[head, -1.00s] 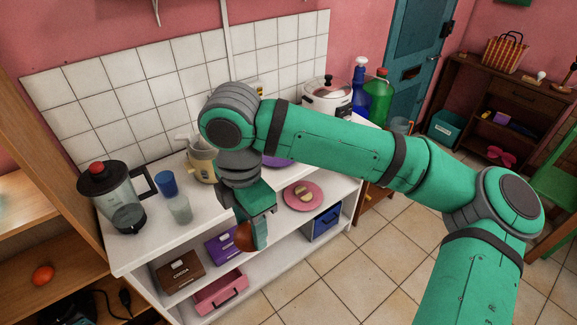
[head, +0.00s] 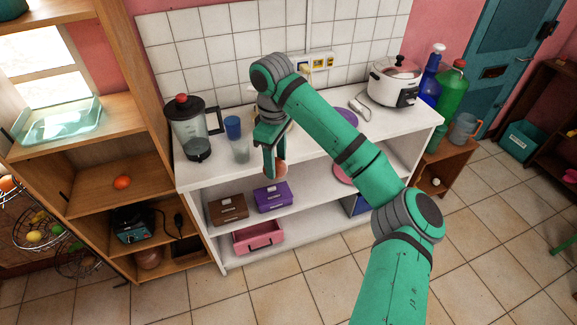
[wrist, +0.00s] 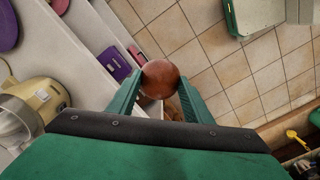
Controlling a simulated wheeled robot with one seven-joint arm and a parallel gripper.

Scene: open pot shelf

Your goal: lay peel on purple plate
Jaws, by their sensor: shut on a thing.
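My gripper (head: 273,170) is shut on a round reddish-brown thing (head: 281,169) in front of the white shelf unit, clear of its surfaces. In the wrist view this round thing (wrist: 160,79) sits between the fingertips; I cannot tell whether it is the peel. The purple plate (head: 344,116) lies on the counter to the right of my gripper, partly hidden behind my arm. It also shows at the left edge of the wrist view (wrist: 7,26).
The counter (head: 200,172) holds a blender (head: 192,130), a blue cup (head: 232,127), a clear glass (head: 240,151) and a rice cooker (head: 393,82). Below are a brown box (head: 228,209), a purple box (head: 273,196) and a pink bin (head: 258,237). A wooden shelf (head: 150,200) stands left.

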